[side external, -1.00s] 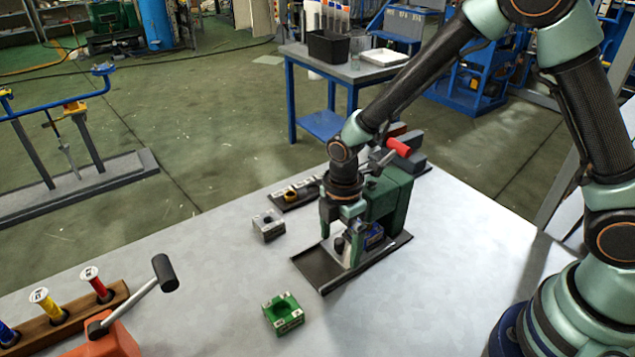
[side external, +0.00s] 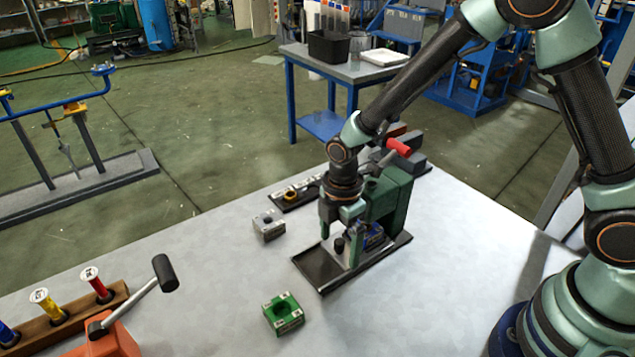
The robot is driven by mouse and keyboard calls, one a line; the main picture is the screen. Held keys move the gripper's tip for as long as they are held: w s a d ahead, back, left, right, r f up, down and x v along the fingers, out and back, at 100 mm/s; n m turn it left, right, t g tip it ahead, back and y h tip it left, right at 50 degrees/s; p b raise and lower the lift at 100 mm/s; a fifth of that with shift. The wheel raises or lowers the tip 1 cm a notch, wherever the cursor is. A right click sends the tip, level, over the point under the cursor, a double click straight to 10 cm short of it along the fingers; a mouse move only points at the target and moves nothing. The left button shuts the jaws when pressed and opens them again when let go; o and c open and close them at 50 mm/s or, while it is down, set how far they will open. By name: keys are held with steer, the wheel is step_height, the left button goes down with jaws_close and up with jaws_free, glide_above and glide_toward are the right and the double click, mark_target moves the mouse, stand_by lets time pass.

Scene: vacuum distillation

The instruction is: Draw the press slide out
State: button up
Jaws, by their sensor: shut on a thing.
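The green press (side external: 392,200) stands on a dark base plate (side external: 322,270) on the light table, with a red-gripped lever on top. Its press slide (side external: 336,258), a light grey plate with a dark knob, shows at the press's front left, low over the base plate. My gripper (side external: 348,242) points straight down at the slide and is shut on it. The fingertips are small here, and the exact contact is partly hidden. A blue part (side external: 374,237) sits just right of my fingers, in front of the press body.
A grey block (side external: 268,225) and a green fixture (side external: 284,314) stand left of and in front of the base plate. An orange lever device (side external: 108,338) and a wooden rack (side external: 60,325) of spools are at the lower left. Bare table lies between.

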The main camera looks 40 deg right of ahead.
steer(key=shift+s+f, duration=0.15)
steer(key=shift+f, duration=0.2)
steer(key=shift+a, duration=4.65)
steer(key=o, duration=0.7)
steer(key=shift+c, duration=0.2)
step_height(320, 180, up, 7)
steer(key=shift+r, duration=0.15)
steer(key=shift+r, duration=0.1)
